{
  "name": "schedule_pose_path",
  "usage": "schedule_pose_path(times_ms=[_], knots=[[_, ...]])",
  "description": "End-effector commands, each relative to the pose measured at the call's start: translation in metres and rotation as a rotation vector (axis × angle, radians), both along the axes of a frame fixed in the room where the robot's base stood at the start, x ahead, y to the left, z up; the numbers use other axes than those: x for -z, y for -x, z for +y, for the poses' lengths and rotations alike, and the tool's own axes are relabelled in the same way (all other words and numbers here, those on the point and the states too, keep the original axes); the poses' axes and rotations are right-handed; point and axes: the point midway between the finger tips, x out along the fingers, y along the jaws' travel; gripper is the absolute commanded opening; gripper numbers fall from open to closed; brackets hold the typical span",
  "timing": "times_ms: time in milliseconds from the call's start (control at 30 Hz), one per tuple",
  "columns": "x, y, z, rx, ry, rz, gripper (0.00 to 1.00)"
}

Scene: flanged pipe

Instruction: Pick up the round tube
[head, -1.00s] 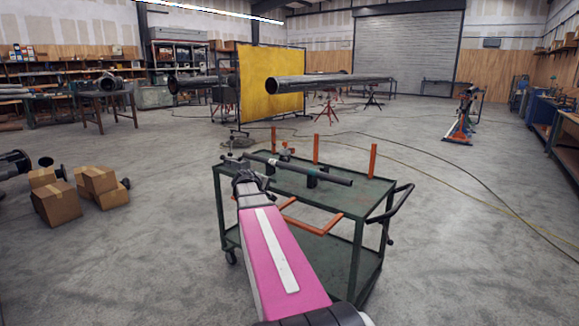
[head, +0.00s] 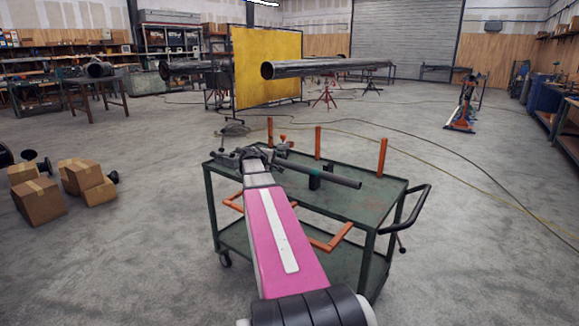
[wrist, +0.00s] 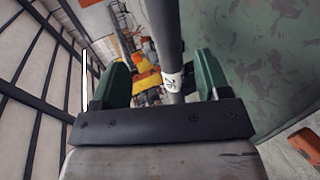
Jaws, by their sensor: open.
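The round tube (head: 335,180) is a long dark bar above the top of the green cart, resting on dark supports. Its left end is hidden by my gripper (head: 256,153) in the head view. In the wrist view the tube (wrist: 165,28) runs lengthwise between the two green fingers of my gripper (wrist: 160,78), closer to the right finger. A white label with dark marks is on it. The fingers are apart, with a clear gap on the left side. I cannot tell whether the tube is level with the fingertips or beyond them.
The green cart (head: 350,206) has upright orange posts (head: 318,142) along its far side and a black handle (head: 412,212) at right. Small metal parts lie near my gripper. Cardboard boxes (head: 38,202) stand on the floor at left. The floor to the right is open.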

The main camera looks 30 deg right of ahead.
Motion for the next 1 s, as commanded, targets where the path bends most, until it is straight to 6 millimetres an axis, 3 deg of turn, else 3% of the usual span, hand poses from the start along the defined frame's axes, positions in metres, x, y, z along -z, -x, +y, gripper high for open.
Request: schedule_pose_path(times_ms=[100, 367, 633, 900, 933, 1000], knots=[[0.007, -0.008, -0.016, 0.001, 0.000, 0.000, 0.69], [0.017, -0.011, -0.029, 0.000, -0.001, 0.000, 0.69], [0.035, -0.020, -0.060, 0.001, -0.001, 0.001, 0.69], [0.037, -0.021, -0.064, -0.001, -0.001, 0.000, 0.69], [0.037, -0.021, -0.064, -0.001, -0.001, 0.000, 0.66], [0.037, -0.021, -0.064, 0.000, -0.001, 0.000, 0.43]])
